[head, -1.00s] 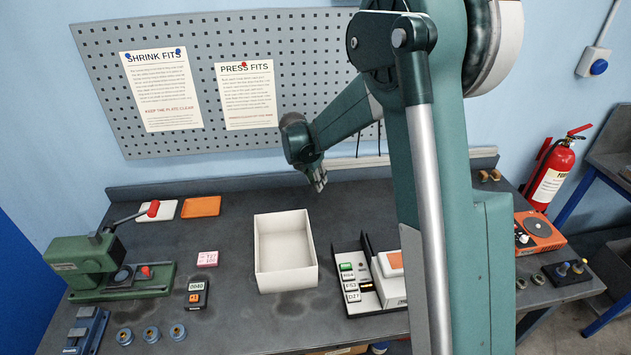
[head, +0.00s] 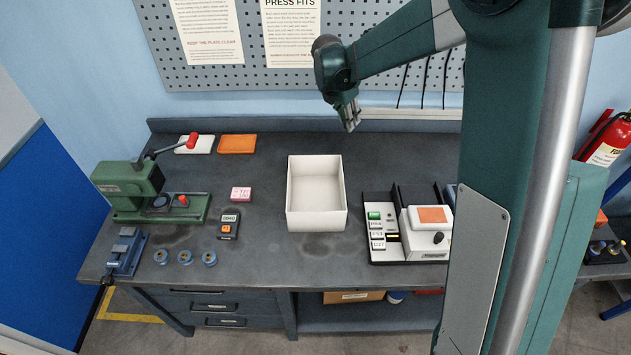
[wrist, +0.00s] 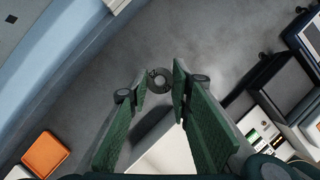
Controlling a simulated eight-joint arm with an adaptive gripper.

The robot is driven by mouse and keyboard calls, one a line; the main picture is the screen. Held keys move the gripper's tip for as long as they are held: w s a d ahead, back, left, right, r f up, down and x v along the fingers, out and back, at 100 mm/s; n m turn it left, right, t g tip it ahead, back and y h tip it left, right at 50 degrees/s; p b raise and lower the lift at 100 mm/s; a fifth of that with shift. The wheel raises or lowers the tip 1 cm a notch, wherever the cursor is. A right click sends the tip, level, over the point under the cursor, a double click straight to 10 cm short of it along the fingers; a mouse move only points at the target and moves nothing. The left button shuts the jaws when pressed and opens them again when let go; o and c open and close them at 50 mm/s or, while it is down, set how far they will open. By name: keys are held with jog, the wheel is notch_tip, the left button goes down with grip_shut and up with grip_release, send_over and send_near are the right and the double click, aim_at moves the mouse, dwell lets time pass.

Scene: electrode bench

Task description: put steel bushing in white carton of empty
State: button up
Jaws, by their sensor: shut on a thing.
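The white carton (head: 318,222) is an open, empty box standing upright in the middle of the bench. Part of it also shows in the wrist view (wrist: 168,158). My gripper (head: 351,122) hangs in the air behind and slightly right of the carton's back right corner in the head view. In the wrist view my gripper (wrist: 160,82) has its fingertips shut on the steel bushing (wrist: 160,78), a small grey ring. The bushing is too small to make out in the head view.
A scale-like white device (head: 428,243) and a button panel (head: 376,235) stand right of the carton. Left are a pink block (head: 241,194), a black meter (head: 228,226), a green press (head: 135,185) and several blue rings (head: 185,257). An orange plate (head: 238,144) lies at the back.

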jog(key=s+a+m+g, duration=0.1)
jog(key=s+a, duration=0.3)
jog(key=s, duration=0.3)
jog(key=s+a+m, duration=0.1)
jog(key=s+a, duration=0.3)
jog(key=s, duration=0.3)
jog(key=m+b, duration=0.2)
send_over(314, 204)
jog(key=s, duration=0.3)
jog(key=shift+g+h, duration=0.3)
jog(key=shift+h, duration=0.1)
jog(key=shift+s+f, duration=0.15)
jog(key=shift+f, duration=2.4)
jog(key=shift+f, duration=2.95)
jog(key=shift+f, duration=0.1)
jog(key=shift+f+b, duration=0.3)
jog(key=shift+f, duration=1.65)
jog(key=shift+f, duration=0.15)
jog(key=o, duration=0.9)
